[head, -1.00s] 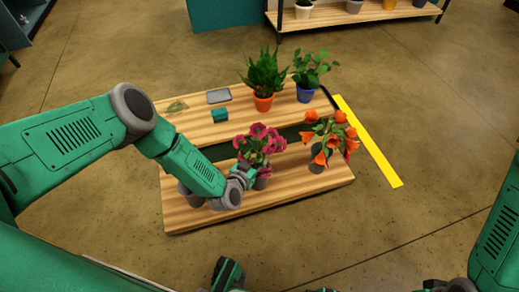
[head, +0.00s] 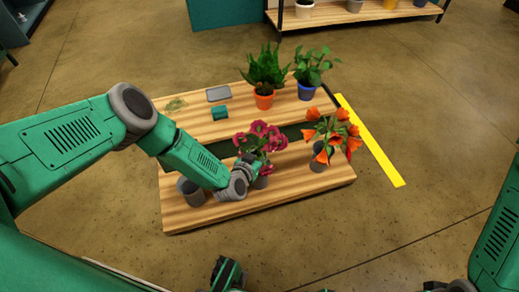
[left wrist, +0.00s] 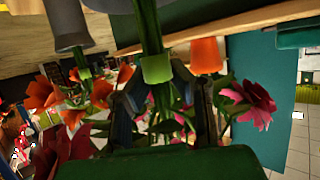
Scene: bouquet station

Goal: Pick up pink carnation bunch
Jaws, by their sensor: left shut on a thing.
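The pink carnation bunch (head: 262,137) has dark pink blooms and green leaves. It stands upright above a grey pot (head: 262,182) on the front wooden board. My left gripper (head: 256,171) is shut on its stems, just below the blooms. In the left wrist view, which looks upside down, the green stems (left wrist: 148,25) with a light green band (left wrist: 156,69) run between my left fingers. Pink blooms (left wrist: 252,103) show to the right there. Whether the stems are still inside the pot is hard to tell.
An empty-looking grey pot (head: 191,192) is close beside my left wrist. Orange flowers (head: 332,135) stand in a grey pot to the right. Behind are two potted plants (head: 264,70) (head: 308,66), a green block (head: 220,113) and a grey tray (head: 218,94).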

